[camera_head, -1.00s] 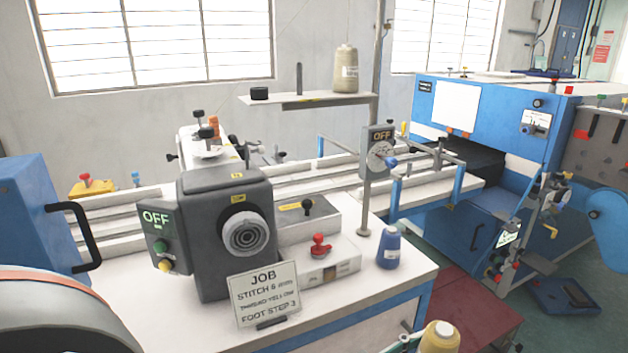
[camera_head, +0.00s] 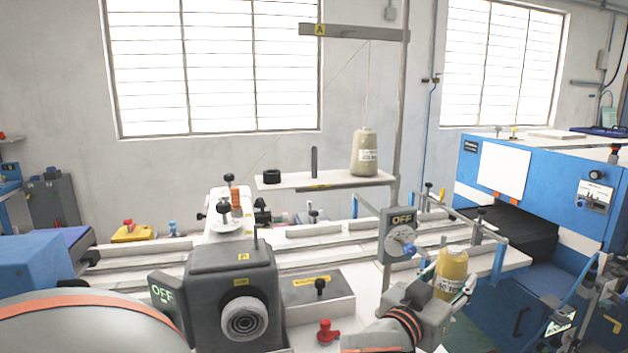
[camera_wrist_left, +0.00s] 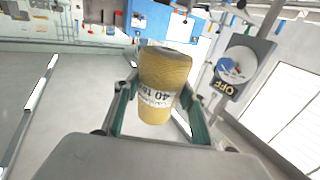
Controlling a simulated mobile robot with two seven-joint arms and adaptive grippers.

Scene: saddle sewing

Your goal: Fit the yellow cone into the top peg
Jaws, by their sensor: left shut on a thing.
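The yellow cone (camera_head: 450,273) is a thread cone with a white label, right of centre in the head view. My left gripper (camera_head: 447,284) is shut on it and holds it roughly upright, clear of the table. In the left wrist view the cone (camera_wrist_left: 165,75) sits between the two fingers. The top peg (camera_head: 314,161) is a bare dark upright rod on the white shelf (camera_head: 282,182), up and left of the cone. My right gripper is out of view.
A beige cone (camera_head: 364,155) stands on the shelf's right part and a black knob (camera_head: 272,176) on its left. The pole (camera_head: 397,120) and the OFF dial (camera_head: 398,237) stand between the held cone and the peg in the head view. A grey sewing head (camera_head: 235,290) is lower left.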

